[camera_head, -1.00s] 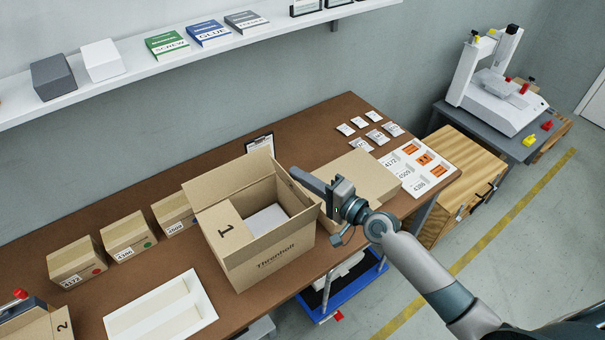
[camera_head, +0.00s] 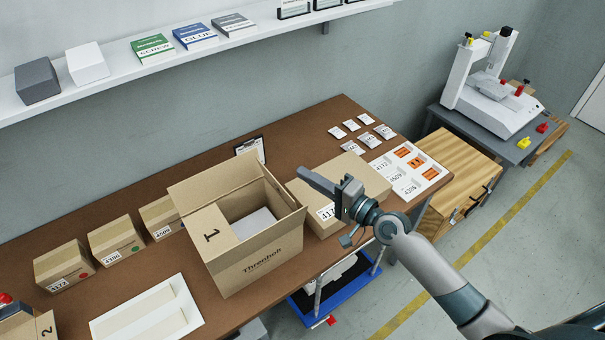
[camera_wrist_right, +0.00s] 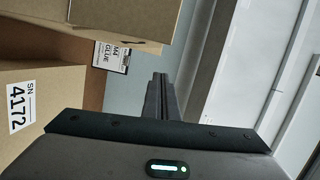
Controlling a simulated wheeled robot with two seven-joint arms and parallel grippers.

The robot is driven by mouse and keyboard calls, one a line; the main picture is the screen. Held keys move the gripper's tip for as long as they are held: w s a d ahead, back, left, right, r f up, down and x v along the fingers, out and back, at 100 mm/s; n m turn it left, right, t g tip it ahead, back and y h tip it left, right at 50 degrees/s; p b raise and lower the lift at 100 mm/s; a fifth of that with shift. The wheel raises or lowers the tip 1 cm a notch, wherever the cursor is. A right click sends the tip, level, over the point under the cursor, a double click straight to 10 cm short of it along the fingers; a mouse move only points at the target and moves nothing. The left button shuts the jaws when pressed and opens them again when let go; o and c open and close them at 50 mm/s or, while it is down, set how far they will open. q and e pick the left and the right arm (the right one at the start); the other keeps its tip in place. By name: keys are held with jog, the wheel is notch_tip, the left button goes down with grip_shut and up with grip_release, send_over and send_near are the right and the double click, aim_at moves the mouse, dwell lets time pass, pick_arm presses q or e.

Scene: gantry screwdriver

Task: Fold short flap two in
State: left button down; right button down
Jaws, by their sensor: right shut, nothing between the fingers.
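The open cardboard box (camera_head: 262,268) stands on the brown table. Its left short flap (camera_head: 212,236), marked 1, lies folded in over the opening. The back long flap (camera_head: 213,183) stands up. The right short flap (camera_head: 284,186) also stands up, unfolded, on the side nearest my right gripper. My right gripper (camera_head: 303,173) is shut and empty, just right of that flap with a small gap, above the closed carton. In the right wrist view its fingers (camera_wrist_right: 160,98) point at the wall, with cardboard (camera_wrist_right: 110,18) at upper left. My left gripper is not in view.
The closed carton 4172 (camera_head: 325,222) lies right of the box; its label side shows in the wrist view (camera_wrist_right: 40,110). Small cartons (camera_head: 115,240) and a white tray (camera_head: 110,318) are to the left. A clipboard (camera_head: 250,148) is behind. A shelf (camera_head: 110,85) runs above.

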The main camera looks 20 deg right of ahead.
jog(key=b+v, duration=0.2)
jog(key=v, duration=0.5)
jog(key=shift+r, duration=0.15)
jog(key=shift+d, duration=0.1)
